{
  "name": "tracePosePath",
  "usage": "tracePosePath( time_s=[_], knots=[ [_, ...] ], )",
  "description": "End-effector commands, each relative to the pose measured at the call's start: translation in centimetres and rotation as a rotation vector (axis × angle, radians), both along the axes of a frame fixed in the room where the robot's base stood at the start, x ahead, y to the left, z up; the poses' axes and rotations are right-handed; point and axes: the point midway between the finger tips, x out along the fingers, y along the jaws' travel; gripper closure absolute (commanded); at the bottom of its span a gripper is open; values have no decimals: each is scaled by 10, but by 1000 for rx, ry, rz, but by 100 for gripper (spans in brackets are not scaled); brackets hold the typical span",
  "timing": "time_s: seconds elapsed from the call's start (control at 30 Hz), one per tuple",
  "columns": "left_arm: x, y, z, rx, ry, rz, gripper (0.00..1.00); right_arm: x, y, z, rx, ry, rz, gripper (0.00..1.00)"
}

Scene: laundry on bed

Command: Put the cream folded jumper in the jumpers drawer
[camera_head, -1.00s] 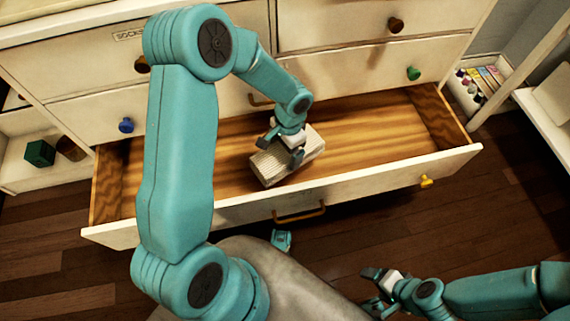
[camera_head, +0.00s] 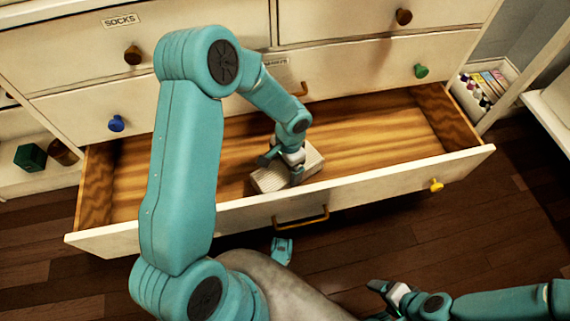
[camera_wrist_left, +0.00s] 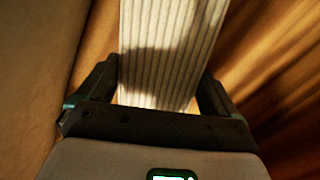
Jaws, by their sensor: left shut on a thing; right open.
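The cream folded jumper (camera_head: 309,162) is ribbed and sits inside the open bottom drawer (camera_head: 375,179), close to its front panel. My left gripper (camera_head: 283,168) reaches down into the drawer and is shut on the jumper. In the left wrist view the jumper (camera_wrist_left: 166,50) lies between the two fingers (camera_wrist_left: 157,95). I cannot tell whether the jumper touches the drawer floor. The drawer's wooden floor is otherwise bare where it shows. My right gripper (camera_head: 385,292) is open and empty, low in front of the dresser.
The dresser has closed drawers above, one with a SOCKS label (camera_head: 120,21). Its knobs include a blue one (camera_head: 116,123) and a green one (camera_head: 421,71). A dark green box (camera_head: 30,157) stands on a shelf at left. The drawer's right side is clear.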

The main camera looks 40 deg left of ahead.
Motion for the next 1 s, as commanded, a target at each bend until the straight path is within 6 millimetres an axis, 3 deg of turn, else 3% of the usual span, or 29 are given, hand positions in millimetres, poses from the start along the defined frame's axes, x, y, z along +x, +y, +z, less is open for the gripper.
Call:
tracePosePath(
  time_s=[0.9, 0.93, 1.0],
  knots=[
    [0, 0, -12, 0, 0, 0, 80, 0, 0, -11, 0, 0, 0, 25],
    [0, 0, -11, 1, -1, 0, 4, 0, 0, -11, 0, 0, 0, 25],
    [0, 0, -11, 1, -1, 0, 0, 0, 0, -10, 0, 0, 0, 25]
  ],
)
